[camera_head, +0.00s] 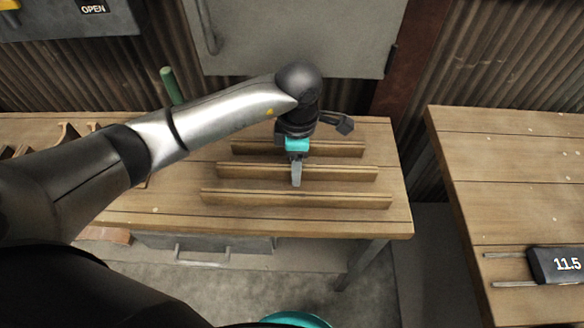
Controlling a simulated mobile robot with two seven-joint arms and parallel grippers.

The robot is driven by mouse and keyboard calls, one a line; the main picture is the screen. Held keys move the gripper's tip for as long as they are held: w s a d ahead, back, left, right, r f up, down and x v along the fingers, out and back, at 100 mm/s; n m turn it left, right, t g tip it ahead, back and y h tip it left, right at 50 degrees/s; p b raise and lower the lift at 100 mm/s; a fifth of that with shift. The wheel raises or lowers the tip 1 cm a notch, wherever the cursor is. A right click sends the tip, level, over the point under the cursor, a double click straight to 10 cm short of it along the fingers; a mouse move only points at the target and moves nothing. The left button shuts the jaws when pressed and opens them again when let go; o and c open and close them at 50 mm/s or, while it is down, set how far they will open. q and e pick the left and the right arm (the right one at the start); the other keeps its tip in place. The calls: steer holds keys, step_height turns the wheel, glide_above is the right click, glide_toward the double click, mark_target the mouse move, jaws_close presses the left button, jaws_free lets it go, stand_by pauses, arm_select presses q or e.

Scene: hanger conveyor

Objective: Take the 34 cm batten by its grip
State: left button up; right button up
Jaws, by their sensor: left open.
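Three wooden battens lie parallel across the bench, shortest at the back and longest at the front: a back batten (340,150), a middle batten (345,173) and a front batten (345,201). I see no length marks, so I cannot tell which is the 34 cm one. My left gripper (297,178) is open and points down at the middle batten, near its centre. It hides part of the middle and back battens, including any grip there. I cannot tell whether it touches the middle batten. My right gripper is out of view.
The wooden bench (170,205) has free room left of the battens. Brown wooden pieces (68,135) and a green upright post (171,86) are at its left.

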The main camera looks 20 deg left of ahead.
arm_select(q)
steer(key=shift+f, duration=0.35)
steer(key=shift+s+d+r, duration=0.1)
steer(key=shift+c, duration=0.4)
jaws_close()
